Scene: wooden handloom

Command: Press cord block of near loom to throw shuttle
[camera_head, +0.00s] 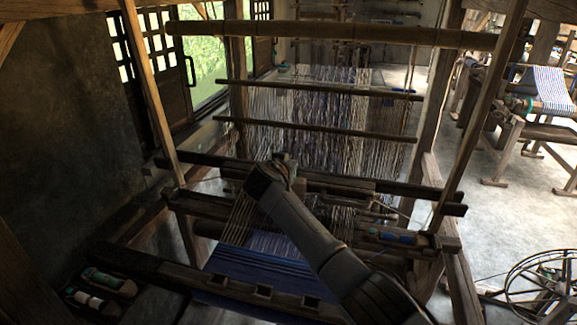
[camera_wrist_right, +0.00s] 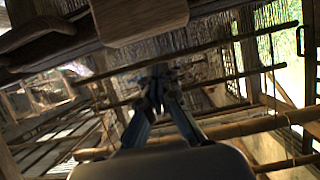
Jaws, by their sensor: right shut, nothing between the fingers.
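The near loom (camera_head: 330,185) fills the middle of the head view, with pale and dark warp threads and blue cloth (camera_head: 260,268) at its front. My right arm reaches in from the lower right over the cloth, and my right gripper (camera_head: 283,165) is by the loom's cross beams. In the wrist view the right gripper (camera_wrist_right: 158,78) has its fingers together with nothing between them. A smooth wooden block (camera_wrist_right: 140,18), possibly the cord block, is close at the top of that view. Whether the fingers touch it I cannot tell. A blue piece (camera_head: 395,237), possibly the shuttle, lies in the right-hand box. My left gripper is not in view.
Upright posts and bamboo bars (camera_head: 320,32) frame the loom. A spinning wheel (camera_head: 545,285) stands at the lower right, and another loom (camera_head: 550,90) stands behind on open floor.

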